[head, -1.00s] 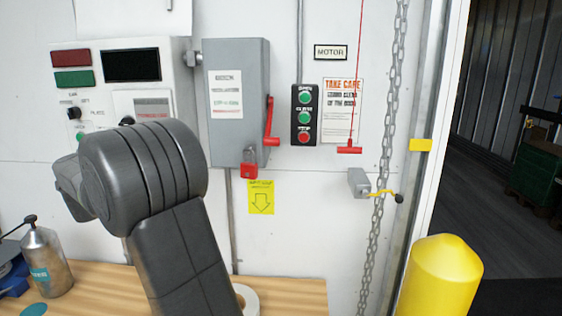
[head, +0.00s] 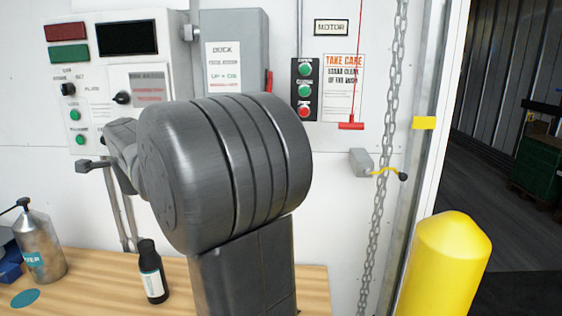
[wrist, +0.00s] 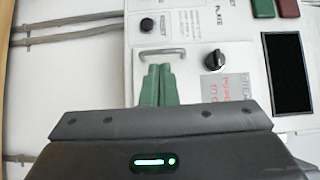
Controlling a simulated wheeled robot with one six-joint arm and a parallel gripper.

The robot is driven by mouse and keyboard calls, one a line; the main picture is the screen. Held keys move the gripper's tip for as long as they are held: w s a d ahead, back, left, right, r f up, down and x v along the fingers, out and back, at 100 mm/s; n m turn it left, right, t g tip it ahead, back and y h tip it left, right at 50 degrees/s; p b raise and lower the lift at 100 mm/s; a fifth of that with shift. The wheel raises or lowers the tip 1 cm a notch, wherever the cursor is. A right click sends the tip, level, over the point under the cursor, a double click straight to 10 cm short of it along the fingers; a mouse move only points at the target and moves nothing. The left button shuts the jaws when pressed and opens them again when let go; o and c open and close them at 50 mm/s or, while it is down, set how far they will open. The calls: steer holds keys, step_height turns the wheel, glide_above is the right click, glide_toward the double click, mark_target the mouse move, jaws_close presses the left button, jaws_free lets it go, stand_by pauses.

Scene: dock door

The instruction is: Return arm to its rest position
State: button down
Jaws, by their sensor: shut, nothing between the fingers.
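My arm (head: 225,170) is dark grey and bent, and it stands in front of the control boxes in the head view. Its thick rounded joint covers the lower part of the grey switch box. My gripper (wrist: 157,85) shows in the wrist view as two green fingers close together, shut and empty. The fingers appear in front of the white control panel (wrist: 185,25), close to a metal handle (wrist: 162,53) in the picture; I cannot tell whether they touch it. In the head view the fingers cannot be made out.
The white panel (head: 85,95) and the grey switch box (head: 233,22) hang on the wall. A black bottle (head: 152,272) and a metal can (head: 40,250) stand on the wooden bench (head: 105,290). A chain (head: 380,210) and a yellow bollard (head: 445,265) are at right.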

steer(key=shift+n+g+y, duration=0.8)
steer(key=shift+y, duration=0.1)
steer(key=d, duration=0.1)
steer(key=s+d, duration=0.1)
steer(key=d, duration=0.1)
steer(key=s+d, duration=0.1)
steer(key=shift+s+d+b, duration=0.15)
steer(key=shift+d+b, duration=0.1)
steer(key=shift+b, duration=0.1)
